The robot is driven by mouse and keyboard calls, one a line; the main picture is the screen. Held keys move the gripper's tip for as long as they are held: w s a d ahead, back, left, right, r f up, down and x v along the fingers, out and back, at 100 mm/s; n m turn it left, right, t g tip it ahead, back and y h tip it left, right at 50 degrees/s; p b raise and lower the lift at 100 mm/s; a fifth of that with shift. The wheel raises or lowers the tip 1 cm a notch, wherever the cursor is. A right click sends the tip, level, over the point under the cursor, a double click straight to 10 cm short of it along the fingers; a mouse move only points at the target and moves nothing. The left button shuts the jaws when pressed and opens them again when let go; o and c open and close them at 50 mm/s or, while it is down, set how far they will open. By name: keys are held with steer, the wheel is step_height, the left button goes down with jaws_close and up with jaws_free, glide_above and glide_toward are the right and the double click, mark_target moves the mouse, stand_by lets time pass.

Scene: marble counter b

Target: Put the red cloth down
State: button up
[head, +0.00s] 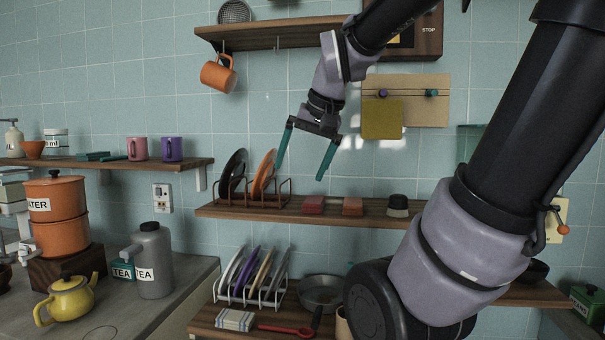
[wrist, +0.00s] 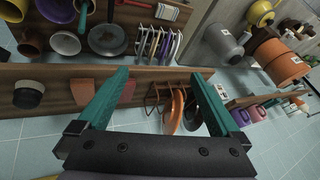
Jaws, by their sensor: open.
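A folded red cloth (head: 313,205) lies flat on the middle wooden shelf (head: 240,210), just right of the plate rack. In the wrist view the red cloth (wrist: 128,92) shows beside one finger, which partly hides it. My gripper (head: 301,173) is open and empty, fingers pointing down, above the shelf and the cloth. In the wrist view my gripper (wrist: 160,73) has nothing between its teal fingers. It looks apart from the cloth.
A rack (head: 285,190) with a black and an orange plate stands left of the cloth. A yellow cloth (head: 382,119) hangs on the wall board above.

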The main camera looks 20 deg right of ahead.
steer(key=shift+t+y, duration=0.3)
steer(key=shift+t, duration=0.3)
steer(key=s, duration=0.1)
steer(key=s+a+f, duration=0.1)
steer(key=s, duration=0.1)
steer(key=s+a, duration=0.1)
steer(key=shift+s+f, duration=0.15)
steer(key=shift+s, duration=0.15)
steer(key=shift+d, duration=0.1)
stand_by(0.4)
